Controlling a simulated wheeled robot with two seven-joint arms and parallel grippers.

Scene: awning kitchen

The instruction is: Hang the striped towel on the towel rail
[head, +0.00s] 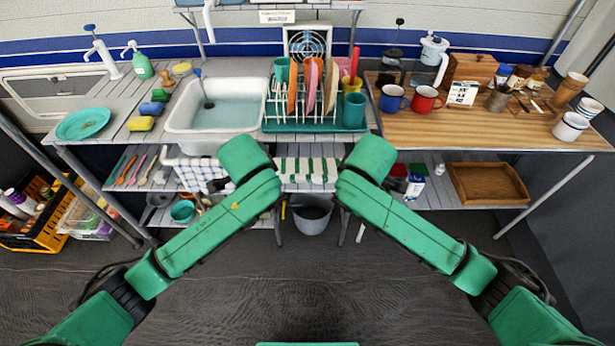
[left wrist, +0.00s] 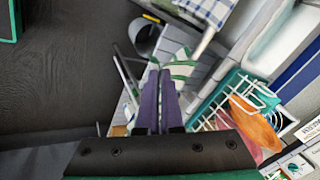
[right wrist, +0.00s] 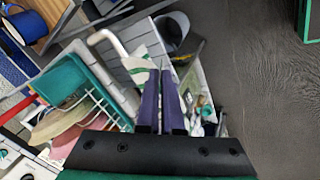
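A white cloth with green stripes, the striped towel (head: 308,168), shows between my two forearms on the slatted level below the dish rack. Parts of it also show past the fingers in the left wrist view (left wrist: 183,66) and the right wrist view (right wrist: 140,62). I cannot tell whether it lies flat or drapes over the edge. A white rail (head: 170,155) runs under the sink front, with a blue-and-white checked cloth (head: 203,172) hanging there. My left gripper (left wrist: 159,72) and right gripper (right wrist: 160,72) have fingers close together, with nothing between them; my forearms hide them in the head view.
The dish rack (head: 318,125) with plates and cups stands on the counter above the towel, beside the sink (head: 215,110). A grey bucket (head: 311,213) stands below. A wooden tray (head: 488,184) lies on the right lower shelf. The floor in front is clear.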

